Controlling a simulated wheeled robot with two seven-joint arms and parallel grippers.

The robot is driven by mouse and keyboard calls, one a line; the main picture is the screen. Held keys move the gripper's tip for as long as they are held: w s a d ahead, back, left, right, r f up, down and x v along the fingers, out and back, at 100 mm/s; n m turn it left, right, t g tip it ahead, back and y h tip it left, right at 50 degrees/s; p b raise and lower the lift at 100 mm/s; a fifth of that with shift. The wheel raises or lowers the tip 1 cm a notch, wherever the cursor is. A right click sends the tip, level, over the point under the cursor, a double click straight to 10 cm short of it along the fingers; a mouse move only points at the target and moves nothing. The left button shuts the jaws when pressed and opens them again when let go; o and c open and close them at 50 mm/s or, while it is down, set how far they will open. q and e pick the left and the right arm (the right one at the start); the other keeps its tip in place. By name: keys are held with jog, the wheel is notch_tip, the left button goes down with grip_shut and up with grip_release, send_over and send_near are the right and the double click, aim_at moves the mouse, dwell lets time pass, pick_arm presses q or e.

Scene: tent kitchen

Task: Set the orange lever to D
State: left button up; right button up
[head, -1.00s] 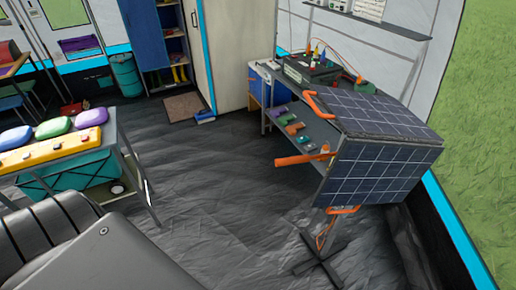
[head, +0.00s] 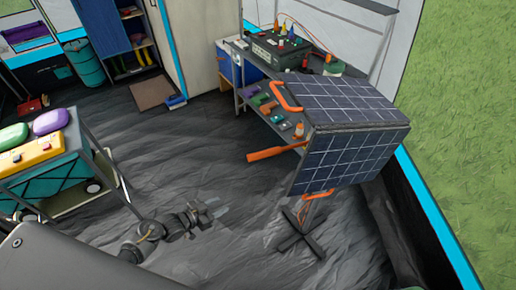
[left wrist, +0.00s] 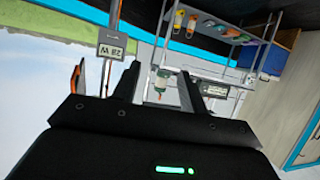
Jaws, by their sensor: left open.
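The orange lever (head: 278,151) sticks out to the left from the near side of the solar panel stand in the head view. The folding solar panel (head: 345,160) sits right of it. I cannot make out any letter marks, so the lever's setting does not show. My left gripper (head: 218,207) is open and empty, above the floor, below and left of the lever and apart from it. In the left wrist view its two fingers (left wrist: 157,90) are spread. An orange strip (left wrist: 76,77) left of the fingers may be the lever. My right gripper is not in view.
A workbench (head: 245,100) with a dark device (head: 280,50) and several coloured items stands behind the panel. The stand's crossed dark foot (head: 300,236) is on the floor. A cart (head: 60,175) stands at left. A small sign (left wrist: 112,48) reads "28 W". Floor between is clear.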

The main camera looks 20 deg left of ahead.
pick_arm(q)
jog(key=w+d+r+m+h+p, duration=0.1)
jog(key=w+r+m+h, duration=0.1)
jog(key=r, duration=0.6)
jog(key=w+d+r+m+h, duration=0.1)
jog(key=r+m+h, duration=0.15)
jog(key=r, duration=0.65)
jog(key=m+h+p, duration=0.1)
jog(key=m+h, duration=0.2)
send_near(258, 156)
jog(key=shift+n+g, duration=0.25)
jog(key=shift+g, duration=0.15)
jog(key=p+x, duration=0.1)
jog(key=x, duration=0.2)
jog(key=p+x, duration=0.1)
jog(key=x, duration=0.2)
jog(key=p+x, duration=0.1)
jog(key=x, duration=0.2)
jog(key=shift+w+a+f, duration=0.1)
jog(key=shift+w+a, duration=0.05)
jog(key=shift+w, duration=0.4)
jog(key=shift+w+d+f, duration=0.1)
jog(key=shift+w+d, duration=0.1)
jog(key=shift+d, duration=0.1)
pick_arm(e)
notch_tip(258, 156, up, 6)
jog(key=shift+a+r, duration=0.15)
pick_arm(q)
grip_shut()
